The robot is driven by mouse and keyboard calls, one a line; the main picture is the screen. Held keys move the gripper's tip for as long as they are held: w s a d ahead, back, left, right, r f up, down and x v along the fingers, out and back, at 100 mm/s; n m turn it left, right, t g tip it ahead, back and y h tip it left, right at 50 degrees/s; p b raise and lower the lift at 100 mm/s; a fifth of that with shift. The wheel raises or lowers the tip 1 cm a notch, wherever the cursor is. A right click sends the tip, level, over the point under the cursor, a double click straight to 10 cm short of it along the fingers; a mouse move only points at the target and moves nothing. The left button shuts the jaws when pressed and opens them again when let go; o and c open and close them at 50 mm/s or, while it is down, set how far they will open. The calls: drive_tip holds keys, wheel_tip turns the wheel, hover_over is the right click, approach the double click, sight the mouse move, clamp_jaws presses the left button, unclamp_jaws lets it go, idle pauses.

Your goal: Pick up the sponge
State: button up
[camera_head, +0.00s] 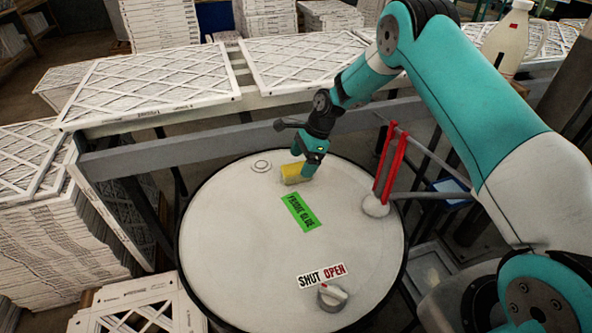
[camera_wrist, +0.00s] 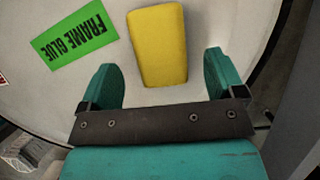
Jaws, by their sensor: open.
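The yellow sponge (camera_head: 294,174) lies on the white drum lid (camera_head: 240,240), above the green label in the head view. My gripper (camera_head: 308,172) is right at the sponge in that view and hides part of its right end. In the wrist view the sponge (camera_wrist: 158,46) shows as a yellow block with its near end between the two teal fingers (camera_wrist: 165,75). The fingers are open, with a gap on each side of the sponge. Most of the sponge reaches out past the fingertips. I cannot tell the exact height of the fingers above the lid.
A green "FRAME GLUE" label (camera_head: 301,212), a round cap (camera_head: 261,166), a knob (camera_head: 332,297) beside a "SHUT OPEN" label and red handles (camera_head: 385,163) are on the lid. A grey rail (camera_head: 230,140) and boxed filters (camera_head: 150,84) stand behind. The lid's left side is clear.

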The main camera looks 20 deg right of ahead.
sight(298, 167)
drive_tip(key=shift+p+x, duration=0.65)
drive_tip(key=shift+x, duration=1.4)
drive_tip(key=c, duration=1.1)
drive_tip(key=shift+o, duration=0.2)
drive_tip(key=shift+r, duration=0.1)
